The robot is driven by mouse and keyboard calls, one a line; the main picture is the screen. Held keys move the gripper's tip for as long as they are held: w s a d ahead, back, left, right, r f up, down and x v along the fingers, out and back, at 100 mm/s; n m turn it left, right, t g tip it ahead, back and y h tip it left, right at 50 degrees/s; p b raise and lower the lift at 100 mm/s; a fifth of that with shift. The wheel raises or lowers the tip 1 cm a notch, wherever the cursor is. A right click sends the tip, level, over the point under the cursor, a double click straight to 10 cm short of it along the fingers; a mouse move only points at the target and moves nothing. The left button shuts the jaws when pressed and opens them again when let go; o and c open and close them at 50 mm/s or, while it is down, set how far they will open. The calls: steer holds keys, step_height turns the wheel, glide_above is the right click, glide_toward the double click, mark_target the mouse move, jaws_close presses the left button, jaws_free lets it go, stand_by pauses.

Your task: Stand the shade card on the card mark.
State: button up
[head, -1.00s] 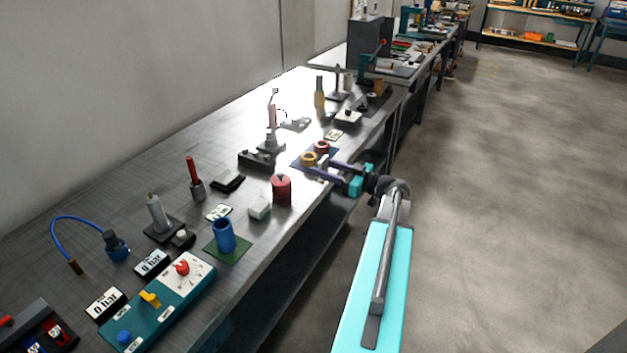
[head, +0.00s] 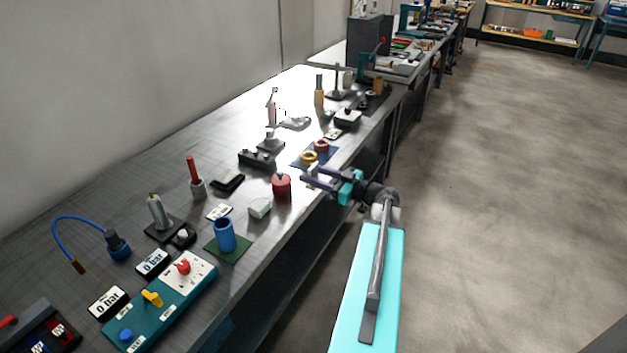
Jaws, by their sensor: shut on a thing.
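My gripper (head: 308,176) is at the front edge of the long grey bench, between the red cylinder and the blue mat. Its dark fingers point left over the bench. It is shut on a small pale piece (head: 323,174), mostly hidden between the fingers. This is likely the shade card, but it is too small to make out its face or whether it is upright. I cannot tell for sure which marking is the card mark.
The floor at right is clear.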

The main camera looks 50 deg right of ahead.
steer(key=shift+f+p, duration=0.35)
steer(key=shift+f, duration=0.95)
steer(key=shift+f+b, duration=0.15)
steer(key=shift+b, duration=0.2)
steer(key=o, duration=1)
steer(key=shift+r+p, duration=0.3)
steer(key=shift+p, duration=0.15)
steer(key=b+v, duration=0.3)
steer(key=v, duration=0.9)
steer(key=shift+f+b, duration=0.2)
steer(key=shift+b, duration=0.1)
